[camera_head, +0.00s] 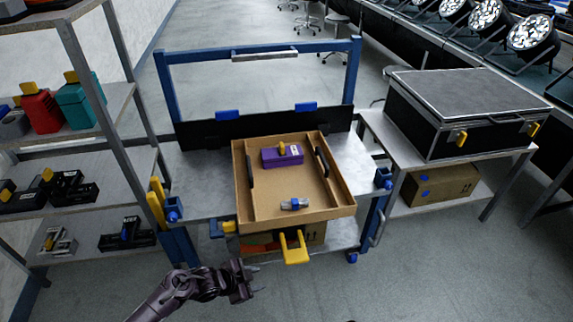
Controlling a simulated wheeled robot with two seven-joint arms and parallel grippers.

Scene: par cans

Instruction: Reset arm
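My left arm (170,292) comes in from the lower left, dark and purplish. My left gripper (256,279) is in front of the workbench's near edge, low and left of centre. Its two fingers look apart, with nothing between them. It touches nothing that I can see. My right gripper is not in view.
A yellow handle (294,248) juts out below the tray. Shelves (95,165) stand left; a black flight case (460,105) sits on a side table right. The floor at lower right is clear.

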